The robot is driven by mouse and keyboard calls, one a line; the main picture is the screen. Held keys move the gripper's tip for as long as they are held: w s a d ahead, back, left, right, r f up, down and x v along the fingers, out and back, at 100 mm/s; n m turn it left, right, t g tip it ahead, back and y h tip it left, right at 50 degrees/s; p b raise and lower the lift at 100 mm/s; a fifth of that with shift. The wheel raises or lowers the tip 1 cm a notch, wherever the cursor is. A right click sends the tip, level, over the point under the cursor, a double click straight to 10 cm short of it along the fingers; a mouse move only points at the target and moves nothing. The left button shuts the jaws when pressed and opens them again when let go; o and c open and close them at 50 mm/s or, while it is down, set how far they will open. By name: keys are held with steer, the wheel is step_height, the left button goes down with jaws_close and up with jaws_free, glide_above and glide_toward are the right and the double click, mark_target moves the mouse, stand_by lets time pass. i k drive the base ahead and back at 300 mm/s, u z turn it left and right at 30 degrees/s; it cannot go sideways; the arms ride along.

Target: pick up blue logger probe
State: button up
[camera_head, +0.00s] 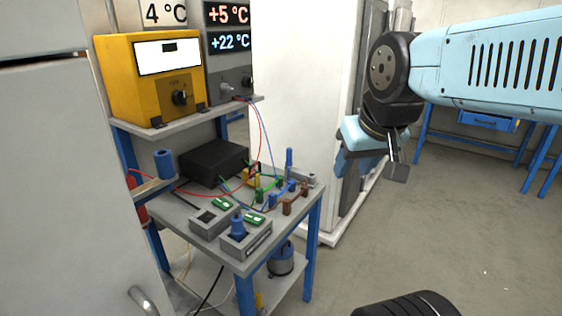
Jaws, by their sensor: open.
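Several blue parts show at the small workbench. A blue plug-like piece (238,226) stands upright in a grey box at the bench's front. A slim blue upright piece (289,160) stands at the back right of the bench. A blue cylinder (164,164) sits on a small side shelf at the left. I cannot tell for sure which is the logger probe. My gripper (370,168) is open and empty, in the air to the right of the bench and apart from all of them.
The bench (292,225) also holds a black box (213,163), wires, small coloured blocks and a second grey box (208,218). A yellow instrument (155,80) stands on the shelf above. A white cabinet (300,100) stands behind. The floor at the right (450,230) is clear.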

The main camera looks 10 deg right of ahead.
mark_target(288, 152)
steer(key=z, duration=1.1)
steer(key=i, duration=0.1)
steer(key=u, duration=3)
steer(key=k, duration=0.65)
steer(key=z, duration=1.45)
steer(key=i, duration=0.95)
steer(key=z, duration=0.2)
